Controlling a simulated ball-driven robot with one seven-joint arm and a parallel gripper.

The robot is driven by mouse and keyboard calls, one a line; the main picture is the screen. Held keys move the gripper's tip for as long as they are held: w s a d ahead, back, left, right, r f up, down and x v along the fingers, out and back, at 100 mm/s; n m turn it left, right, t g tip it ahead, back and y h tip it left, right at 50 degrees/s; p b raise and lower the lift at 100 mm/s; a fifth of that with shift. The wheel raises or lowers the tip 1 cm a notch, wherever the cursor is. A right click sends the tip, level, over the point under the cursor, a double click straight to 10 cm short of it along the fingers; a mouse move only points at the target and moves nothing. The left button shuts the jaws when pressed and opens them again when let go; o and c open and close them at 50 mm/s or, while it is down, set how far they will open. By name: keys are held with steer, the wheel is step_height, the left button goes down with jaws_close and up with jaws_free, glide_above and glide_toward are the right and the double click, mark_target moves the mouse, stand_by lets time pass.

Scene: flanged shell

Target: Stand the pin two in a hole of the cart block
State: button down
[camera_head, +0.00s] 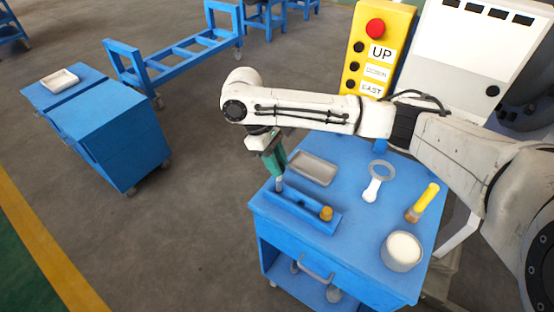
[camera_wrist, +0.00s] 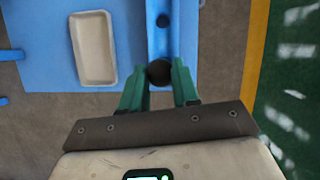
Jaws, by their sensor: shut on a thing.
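My gripper (camera_head: 278,171) is over the block's left end, pointing down. Its green fingers are shut on a pin, which I take as pin two (camera_head: 279,184); its grey shaft shows below the fingertips. In the wrist view its dark round end (camera_wrist: 159,72) lies between the fingertips (camera_wrist: 160,84). I cannot tell whether its lower end is in a hole or just above the block. An amber-brown round piece (camera_head: 326,213) stands at the block's right end.
The cart top (camera_head: 345,190) also holds a grey tray (camera_head: 312,168) behind the block, a ring-headed white piece (camera_head: 372,189), a yellow-handled tool (camera_head: 424,202) and a white round tub (camera_head: 402,251). A yellow control box (camera_head: 376,50) stands behind. The cart's middle is clear.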

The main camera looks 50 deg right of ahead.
steer(key=shift+f+b, duration=0.45)
steer(key=shift+f, duration=0.9)
steer(key=c, duration=0.8)
jaws_free()
steer(key=shift+o, duration=0.2)
steer(key=v, duration=1)
steer(key=shift+r, duration=0.35)
steer(key=shift+w, duration=0.15)
